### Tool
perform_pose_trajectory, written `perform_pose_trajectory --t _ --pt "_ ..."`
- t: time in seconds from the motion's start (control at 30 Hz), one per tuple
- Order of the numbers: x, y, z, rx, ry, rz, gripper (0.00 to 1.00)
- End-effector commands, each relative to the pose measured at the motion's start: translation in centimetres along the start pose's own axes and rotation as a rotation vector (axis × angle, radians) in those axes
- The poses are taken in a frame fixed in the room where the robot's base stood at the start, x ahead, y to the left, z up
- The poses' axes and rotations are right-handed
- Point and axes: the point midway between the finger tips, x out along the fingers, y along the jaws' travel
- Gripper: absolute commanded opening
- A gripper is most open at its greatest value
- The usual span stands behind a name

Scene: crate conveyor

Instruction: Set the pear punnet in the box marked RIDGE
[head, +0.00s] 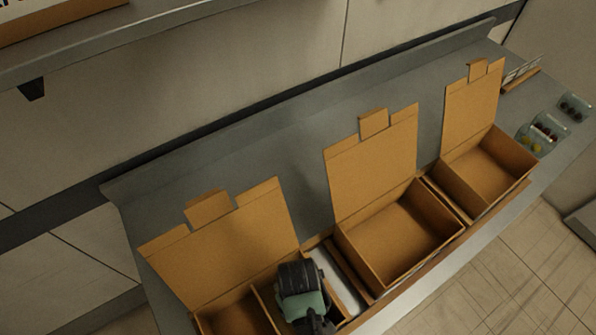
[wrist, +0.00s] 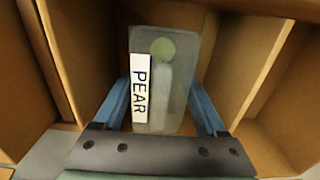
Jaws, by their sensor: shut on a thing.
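My gripper (wrist: 163,105) has its two blue fingers shut on a clear punnet (wrist: 178,85) with a white PEAR label (wrist: 140,88) and a pale green round thing inside. Cardboard walls surround the punnet in the wrist view; I cannot tell whether it touches the bottom. In the head view my gripper (head: 303,300) is over the right part of the near left open box (head: 225,255) and hides the punnet. A middle box (head: 385,250) and a far right box (head: 487,180) stand open and look empty. No RIDGE mark is readable on any box.
Several clear punnets (head: 545,130) with dark and yellow fruit stand at the far right end of the grey counter (head: 300,135). Raised lids stand behind the boxes. A shelf (head: 160,35) runs along the upper left.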

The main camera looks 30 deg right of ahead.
Motion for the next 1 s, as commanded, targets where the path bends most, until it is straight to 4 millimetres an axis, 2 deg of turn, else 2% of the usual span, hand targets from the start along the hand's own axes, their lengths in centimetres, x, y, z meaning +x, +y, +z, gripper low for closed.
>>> perform_pose_trajectory --t 0.17,0.2,0.3,0.53,0.67,0.77,1.0 --pt "0.4 0.0 0.0 0.0 0.0 0.0 0.18" --pt "0.3 0.0 0.0 0.0 0.0 0.0 0.81" --pt "0.3 0.0 0.0 0.0 0.0 0.0 0.99" --pt "0.2 0.0 0.0 0.0 0.0 0.0 1.0" --pt "-0.5 0.0 -0.1 0.0 0.002 0.001 1.0" --pt "-1.8 0.0 -0.1 0.0 0.004 0.001 1.0" --pt "-6.8 0.1 -0.2 0.0 0.006 0.002 1.0"
